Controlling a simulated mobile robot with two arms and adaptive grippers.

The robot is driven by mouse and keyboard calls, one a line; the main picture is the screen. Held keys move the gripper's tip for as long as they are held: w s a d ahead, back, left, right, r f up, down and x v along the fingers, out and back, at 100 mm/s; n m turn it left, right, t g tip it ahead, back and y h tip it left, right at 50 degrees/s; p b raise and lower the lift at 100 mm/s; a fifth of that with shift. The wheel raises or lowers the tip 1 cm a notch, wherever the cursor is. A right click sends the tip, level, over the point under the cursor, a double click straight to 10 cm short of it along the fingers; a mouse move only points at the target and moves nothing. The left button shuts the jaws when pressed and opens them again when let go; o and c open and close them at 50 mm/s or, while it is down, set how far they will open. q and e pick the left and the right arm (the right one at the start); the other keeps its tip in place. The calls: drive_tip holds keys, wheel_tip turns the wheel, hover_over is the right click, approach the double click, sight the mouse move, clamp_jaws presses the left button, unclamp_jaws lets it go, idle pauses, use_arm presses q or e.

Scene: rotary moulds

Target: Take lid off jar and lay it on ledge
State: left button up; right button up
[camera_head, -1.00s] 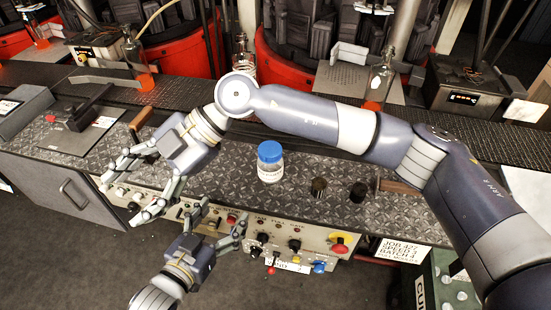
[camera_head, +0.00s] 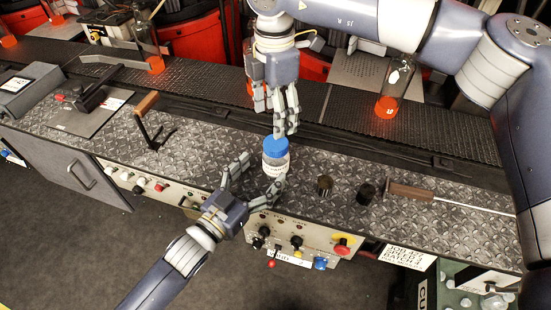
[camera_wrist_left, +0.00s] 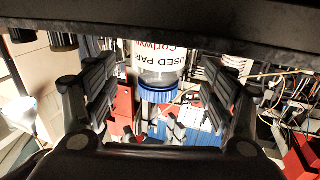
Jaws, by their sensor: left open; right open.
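The jar (camera_head: 275,163) stands upright on the diamond-plate ledge (camera_head: 220,150), with its blue lid (camera_head: 275,146) on top. In the left wrist view the jar (camera_wrist_left: 160,60) appears upside down with its label and the blue lid (camera_wrist_left: 158,96) between my open fingers. My left gripper (camera_head: 257,182) is open in front of the jar, fingers either side of its lower part; I cannot tell whether they touch it. My right gripper (camera_head: 283,128) is open and points down just above and behind the lid.
Two dark knobs (camera_head: 325,184) and a wooden-handled tool (camera_head: 412,191) lie right of the jar. A crank lever (camera_head: 150,120) stands on the left. Bottles with orange liquid (camera_head: 389,100) stand behind on the conveyor. The control panel (camera_head: 300,235) is below the ledge.

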sight(276, 142)
use_arm(q)
drive_tip(key=x, duration=0.4)
drive_tip(key=shift+w+d+f, duration=0.1)
drive_tip(key=shift+w+d, duration=0.1)
drive_tip(key=shift+w, duration=0.1)
use_arm(e)
drive_tip(key=shift+w+d+f, duration=0.2)
drive_tip(key=shift+w, duration=0.1)
use_arm(q)
drive_tip(key=shift+w+d, duration=0.35)
drive_tip(key=shift+w, duration=0.15)
use_arm(e)
drive_tip(key=shift+s+a+r, duration=0.1)
drive_tip(key=shift+s, duration=0.05)
use_arm(q)
drive_tip(key=c, duration=1.8)
clamp_jaws()
use_arm(e)
drive_tip(key=m, duration=0.4)
drive_tip(key=shift+f, duration=0.2)
drive_tip(key=shift+m, duration=0.3)
wheel_tip(276, 142, down, 8)
drive_tip(key=shift+r, duration=0.15)
